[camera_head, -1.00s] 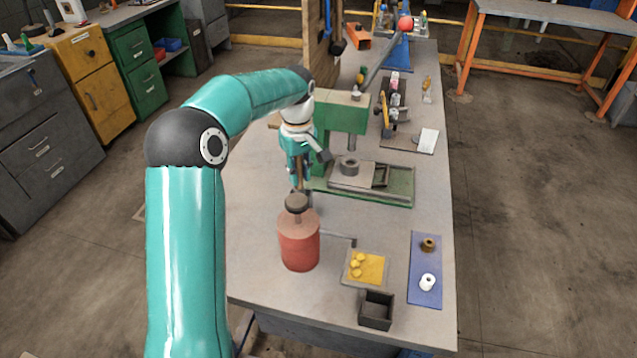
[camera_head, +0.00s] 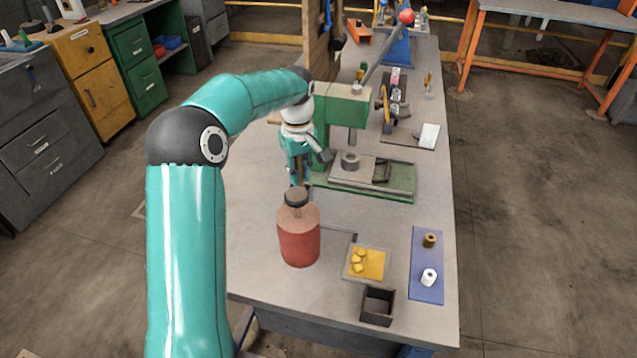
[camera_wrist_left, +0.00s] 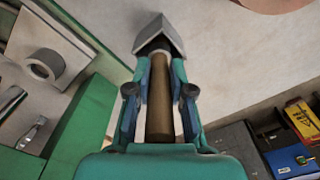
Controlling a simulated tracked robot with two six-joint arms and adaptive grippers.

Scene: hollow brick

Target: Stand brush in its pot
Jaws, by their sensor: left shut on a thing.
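My left gripper (camera_head: 299,178) is over the bench, behind the red can and left of the green press. It is shut on the brush (camera_wrist_left: 160,100). In the left wrist view the brown handle lies between the two fingers, with a grey wedge-shaped end beyond the tips. A small dark square open-topped container (camera_head: 377,306), which looks like the pot, stands near the bench's front edge, apart from the gripper. I see nothing standing in it. My right gripper is not in view.
The red can (camera_head: 298,240) with a dark round top stands just in front of my left gripper. The green press (camera_head: 341,105) is close on its right. A yellow-pad tray (camera_head: 366,265) and a blue mat (camera_head: 427,290) with two small spools lie near the container.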

